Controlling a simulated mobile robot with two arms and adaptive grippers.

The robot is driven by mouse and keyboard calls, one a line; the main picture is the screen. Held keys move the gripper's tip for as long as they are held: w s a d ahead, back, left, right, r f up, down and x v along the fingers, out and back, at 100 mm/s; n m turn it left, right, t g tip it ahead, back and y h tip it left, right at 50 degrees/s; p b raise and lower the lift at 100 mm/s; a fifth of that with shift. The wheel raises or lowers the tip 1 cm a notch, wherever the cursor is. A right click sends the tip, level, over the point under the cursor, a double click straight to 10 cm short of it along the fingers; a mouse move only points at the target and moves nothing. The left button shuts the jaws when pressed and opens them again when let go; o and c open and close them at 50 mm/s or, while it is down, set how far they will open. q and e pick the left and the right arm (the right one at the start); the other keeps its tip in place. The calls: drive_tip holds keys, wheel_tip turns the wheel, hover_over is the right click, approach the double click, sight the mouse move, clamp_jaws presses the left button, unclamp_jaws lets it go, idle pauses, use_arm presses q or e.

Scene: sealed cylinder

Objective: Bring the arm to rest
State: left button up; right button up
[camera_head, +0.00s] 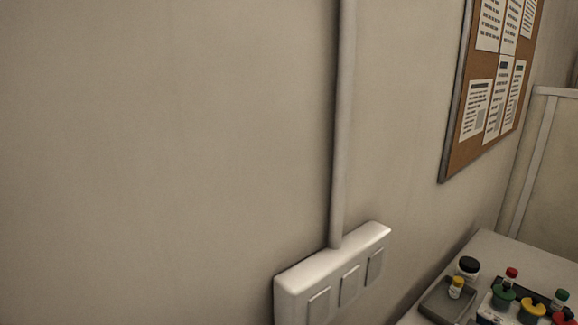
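Neither of my grippers is in the head view, and no part of my arms shows clearly. The view is mostly a bare beige wall (170,150). Where the arms are and what they hold cannot be seen.
A white switch box (333,278) with a vertical conduit (344,120) is on the wall. A cork board (490,95) with papers hangs at upper right. At lower right a table (520,262) bears a grey tray (438,302), a black-capped jar (467,268) and several small colour-capped containers.

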wheel_tip(320, 180, up, 10)
drive_tip(key=f+m+t+h, duration=0.1)
drive_tip(key=m+t+h, duration=0.3)
drive_tip(key=t+h, duration=0.15)
drive_tip(key=s+f+m+g+h, duration=0.3)
drive_tip(key=s+f+g, duration=0.1)
drive_tip(key=f, duration=0.4)
drive_tip(key=s+f+m+g+h, duration=0.2)
drive_tip(key=s+f+g+h, duration=0.15)
drive_tip(key=f, duration=0.35)
drive_tip(key=s+a+f+n+g+y, duration=0.7)
drive_tip(key=s+a+f+g, duration=0.2)
drive_tip(key=s+a+f, duration=0.8)
wheel_tip(320, 180, down, 23)
drive_tip(key=s+a+g, duration=0.1)
drive_tip(key=s+d+f+g, duration=0.1)
drive_tip(key=s+d+f, duration=0.2)
drive_tip(key=s+f, duration=1.3)
drive_tip(key=shift+s+f+g, duration=0.3)
drive_tip(key=shift+s+f, duration=0.1)
drive_tip(key=shift+s, duration=0.35)
drive_tip(key=shift+c, duration=0.4)
